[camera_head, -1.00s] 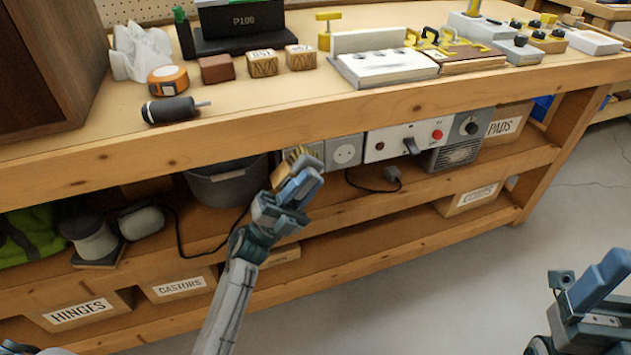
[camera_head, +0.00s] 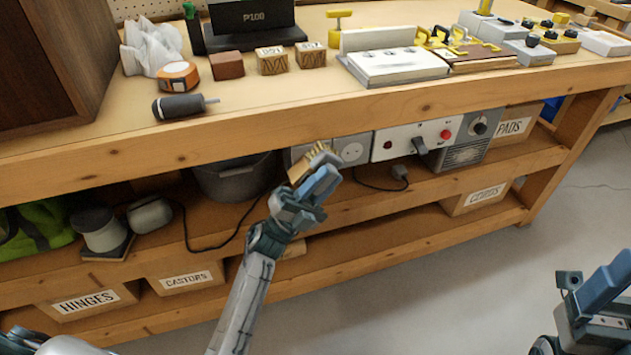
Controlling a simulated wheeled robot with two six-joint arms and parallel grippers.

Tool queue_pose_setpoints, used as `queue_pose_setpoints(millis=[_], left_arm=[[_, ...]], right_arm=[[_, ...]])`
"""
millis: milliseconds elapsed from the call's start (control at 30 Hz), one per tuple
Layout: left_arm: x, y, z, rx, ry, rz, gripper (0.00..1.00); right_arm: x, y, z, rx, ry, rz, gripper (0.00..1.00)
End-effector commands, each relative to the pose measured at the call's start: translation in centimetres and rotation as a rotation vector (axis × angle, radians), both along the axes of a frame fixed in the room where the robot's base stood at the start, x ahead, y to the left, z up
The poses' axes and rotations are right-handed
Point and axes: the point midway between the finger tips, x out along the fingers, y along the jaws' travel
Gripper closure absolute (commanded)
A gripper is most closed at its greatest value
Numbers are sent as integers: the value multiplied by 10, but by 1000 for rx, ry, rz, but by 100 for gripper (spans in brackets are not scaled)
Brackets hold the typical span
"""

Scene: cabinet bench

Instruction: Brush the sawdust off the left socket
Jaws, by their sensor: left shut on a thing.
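My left gripper (camera_head: 316,190) is shut on a brush (camera_head: 312,161) with pale bristles. It holds the brush up at the left socket (camera_head: 298,154), under the bench top. The brush covers most of that socket, so I cannot see any sawdust there or tell whether the bristles touch its face. The right socket (camera_head: 352,150) is beside it, grey and uncovered. My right gripper (camera_head: 590,295) is at the lower right, far from the bench, partly cut off by the frame edge; its jaw gap is not clear.
A switch panel (camera_head: 400,142) with a red button and a lever is right of the sockets. A grey bucket (camera_head: 232,178) stands left of my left gripper. A black cable (camera_head: 215,245) hangs over the shelf. The bench's front edge (camera_head: 250,128) overhangs the sockets.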

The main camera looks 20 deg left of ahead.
Motion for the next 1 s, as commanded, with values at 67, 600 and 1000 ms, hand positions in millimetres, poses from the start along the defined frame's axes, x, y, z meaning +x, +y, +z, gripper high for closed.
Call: queue_pose_setpoints(millis=[67, 600, 1000], left_arm=[[2, -2, 1, -1, -2, -1, 100], [25, -26, 1, 0, -2, 0, 100], [11, -7, 1, 2, 1, 3, 100]], right_arm=[[0, 0, 0, 0, 0, 0, 12], [0, 0, 1, 0, 1, 0, 12], [0, 0, 5, 0, 1, 0, 12]])
